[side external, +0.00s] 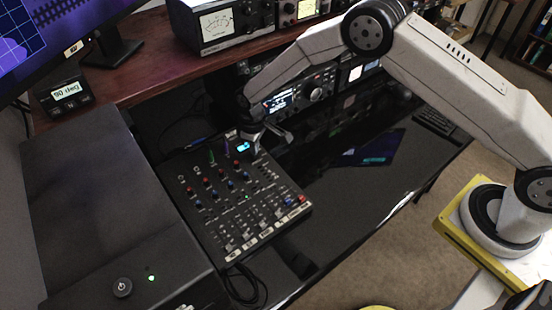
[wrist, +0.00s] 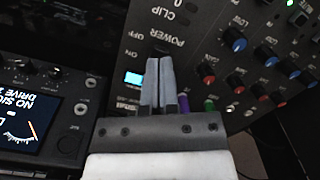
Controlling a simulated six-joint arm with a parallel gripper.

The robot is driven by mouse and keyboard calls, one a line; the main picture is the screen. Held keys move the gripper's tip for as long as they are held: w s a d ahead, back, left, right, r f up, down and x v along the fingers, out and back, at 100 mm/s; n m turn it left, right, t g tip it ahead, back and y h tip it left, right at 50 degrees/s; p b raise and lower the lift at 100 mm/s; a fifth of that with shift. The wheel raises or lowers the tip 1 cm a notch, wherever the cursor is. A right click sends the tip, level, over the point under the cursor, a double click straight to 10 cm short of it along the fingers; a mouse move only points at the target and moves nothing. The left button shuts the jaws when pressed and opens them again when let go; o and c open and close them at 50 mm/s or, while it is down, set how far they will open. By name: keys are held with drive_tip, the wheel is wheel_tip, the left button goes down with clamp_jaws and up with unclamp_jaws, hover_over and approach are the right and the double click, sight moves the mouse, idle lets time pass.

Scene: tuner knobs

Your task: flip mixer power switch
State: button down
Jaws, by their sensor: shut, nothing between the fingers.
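The mixer (side external: 225,215) is a black panel with red and blue knobs and sliders, lying on the glossy black desk. In the wrist view its panel (wrist: 205,30) shows a POWER label with ON and OFF marks, upside down. A small dark piece, seemingly the power switch (wrist: 162,48), shows at the fingertips beside these marks. My gripper (wrist: 160,62) is shut and empty, its two grey fingers together over the switch area. I cannot tell whether they touch it, or which way it is set. In the side view my gripper (side external: 257,138) is at the mixer's far edge.
A lit blue display (wrist: 133,78) is just left of the fingers. Blue, red, green and purple knobs stand to the right. A radio (side external: 315,90) with a screen is behind the mixer. A large dark box (side external: 110,200) stands left of it.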

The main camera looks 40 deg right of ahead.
drive_tip(key=shift+f, duration=0.6)
idle(0.6)
drive_tip(key=shift+r, duration=0.1)
drive_tip(key=shift+r, duration=3.4)
drive_tip(key=shift+d+r, duration=0.1)
drive_tip(key=shift+r, duration=0.05)
